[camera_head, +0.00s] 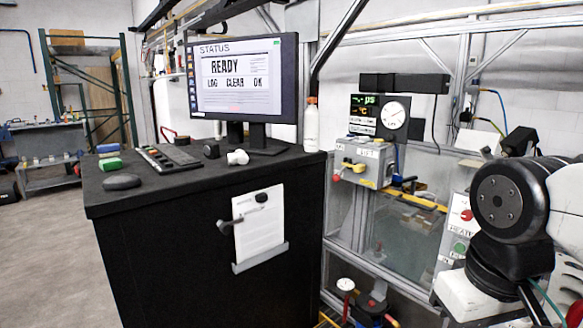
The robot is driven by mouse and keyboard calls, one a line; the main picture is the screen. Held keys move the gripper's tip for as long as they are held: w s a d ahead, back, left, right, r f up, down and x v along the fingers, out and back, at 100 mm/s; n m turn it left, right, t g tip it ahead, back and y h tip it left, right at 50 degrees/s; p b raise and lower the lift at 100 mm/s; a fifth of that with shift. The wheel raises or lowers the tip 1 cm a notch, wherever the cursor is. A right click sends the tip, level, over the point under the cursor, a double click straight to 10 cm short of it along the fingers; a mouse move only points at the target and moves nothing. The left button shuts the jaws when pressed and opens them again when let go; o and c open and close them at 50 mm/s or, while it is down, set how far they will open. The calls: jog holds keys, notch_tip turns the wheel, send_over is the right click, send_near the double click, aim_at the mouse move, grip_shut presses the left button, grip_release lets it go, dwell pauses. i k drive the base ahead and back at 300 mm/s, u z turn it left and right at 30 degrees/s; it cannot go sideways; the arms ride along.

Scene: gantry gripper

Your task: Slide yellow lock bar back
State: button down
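Two yellow parts show right of centre, and I cannot tell which one is the lock bar. One is a small yellow piece (353,165) on the front of a grey control box (371,153), close to a red knob (336,178). The other is a longer yellow bar (420,201) lying slanted on the frame to the right of and below the box. Its left end is near some blue parts. My arm stands at the right edge, with a dark round joint in front. My gripper is not in view.
A black cabinet (205,285) with a monitor (243,78), keyboard (167,158) and spray bottle (311,126) fills the left and middle. A handle and paper (259,228) stick on its side. A panel with red and green buttons (460,225) stands beside my arm.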

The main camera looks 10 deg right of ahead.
aim_at(360, 168)
jog(key=u, duration=0.2)
jog(key=i, duration=1.45)
jog(key=z, duration=0.65)
